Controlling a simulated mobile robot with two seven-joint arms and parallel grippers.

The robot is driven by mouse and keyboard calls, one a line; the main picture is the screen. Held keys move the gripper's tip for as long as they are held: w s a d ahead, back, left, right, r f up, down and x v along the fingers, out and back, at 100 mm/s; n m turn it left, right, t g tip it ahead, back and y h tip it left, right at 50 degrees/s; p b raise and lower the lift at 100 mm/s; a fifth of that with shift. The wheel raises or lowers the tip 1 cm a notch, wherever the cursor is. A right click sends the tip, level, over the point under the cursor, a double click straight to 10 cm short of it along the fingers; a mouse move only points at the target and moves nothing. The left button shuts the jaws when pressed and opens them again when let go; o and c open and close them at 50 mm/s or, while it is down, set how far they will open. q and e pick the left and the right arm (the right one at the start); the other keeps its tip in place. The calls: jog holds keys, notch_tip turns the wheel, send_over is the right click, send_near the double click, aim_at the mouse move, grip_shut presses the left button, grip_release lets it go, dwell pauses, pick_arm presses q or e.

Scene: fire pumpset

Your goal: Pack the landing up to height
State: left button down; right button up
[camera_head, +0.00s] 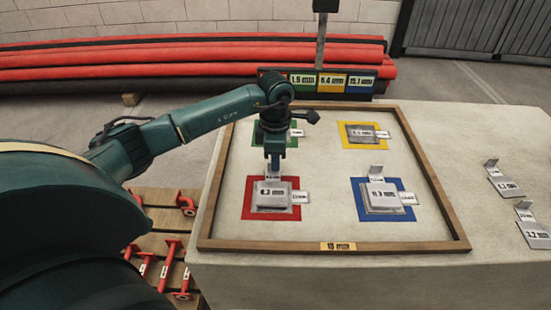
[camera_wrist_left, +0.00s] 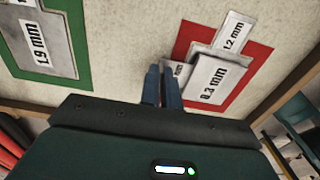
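A red square (camera_head: 248,208) at the near left of the framed board bears a grey metal stack (camera_head: 268,201) labelled about 8.3 mm. A flat tab on it reads 1.2 mm in the left wrist view (camera_wrist_left: 236,30), and another tab (camera_head: 272,174) stands upright at its far edge. My left gripper (camera_head: 274,162) points down at that upright tab, its narrow fingers (camera_wrist_left: 161,88) close together beside it; whether they grip it is unclear. A blue square (camera_head: 408,213) bears another stack (camera_head: 382,196) with an upright tab. My right gripper is out of view.
A yellow square (camera_head: 348,143) and a green square (camera_wrist_left: 75,15) bear plates; my arm partly hides the green one. Two loose labelled plates (camera_head: 503,182) (camera_head: 535,233) lie right of the wooden frame (camera_head: 428,173). A colour-coded sign (camera_head: 331,83) stands behind. Red pipes (camera_head: 180,60) lie beyond.

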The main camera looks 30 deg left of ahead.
pick_arm(q)
jog(key=shift+f, duration=0.3)
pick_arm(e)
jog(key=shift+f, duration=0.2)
pick_arm(q)
jog(key=c, duration=2.1)
grip_release()
jog(key=o, duration=0.5)
jog(key=shift+o, duration=0.2)
notch_tip(320, 180, up, 3)
jog(key=shift+w+r, duration=0.1)
notch_tip(320, 180, up, 10)
jog(key=shift+p, duration=0.4)
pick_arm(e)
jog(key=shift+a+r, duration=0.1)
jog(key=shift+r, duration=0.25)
